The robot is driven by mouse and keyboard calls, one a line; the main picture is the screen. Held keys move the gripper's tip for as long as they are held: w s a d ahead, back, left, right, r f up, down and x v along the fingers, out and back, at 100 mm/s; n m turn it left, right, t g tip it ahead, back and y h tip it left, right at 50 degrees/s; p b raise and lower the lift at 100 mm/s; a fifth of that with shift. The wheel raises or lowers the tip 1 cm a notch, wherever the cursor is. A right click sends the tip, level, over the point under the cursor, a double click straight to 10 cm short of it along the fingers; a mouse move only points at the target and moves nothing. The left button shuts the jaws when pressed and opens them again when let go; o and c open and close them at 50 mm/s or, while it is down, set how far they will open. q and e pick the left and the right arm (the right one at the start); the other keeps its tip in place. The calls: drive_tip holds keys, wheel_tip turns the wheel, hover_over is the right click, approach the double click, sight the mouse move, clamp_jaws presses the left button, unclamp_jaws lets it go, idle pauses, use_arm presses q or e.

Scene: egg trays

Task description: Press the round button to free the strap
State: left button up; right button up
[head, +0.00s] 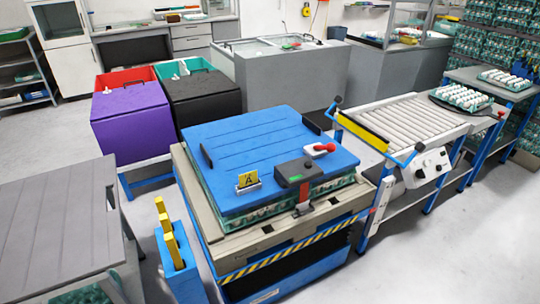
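A red strap (304,195) hangs over the front edge of a blue lid (255,140). It comes out under a dark grey box (295,172) with a small green mark on the lid. A red rounded part on a white base (321,149) sits behind the box; I cannot tell whether it is the round button. The lid lies on stacked green egg trays (335,188), which stand on a beige pallet (240,244). The strap's lower end meets a dark piece at the tray stack. Neither of my grippers is in view.
A roller conveyor (410,118) with a white control box (428,167) is at right. Yellow posts in a blue holder (175,250) stand at front left. A grey table (55,215) is at left, with open floor between.

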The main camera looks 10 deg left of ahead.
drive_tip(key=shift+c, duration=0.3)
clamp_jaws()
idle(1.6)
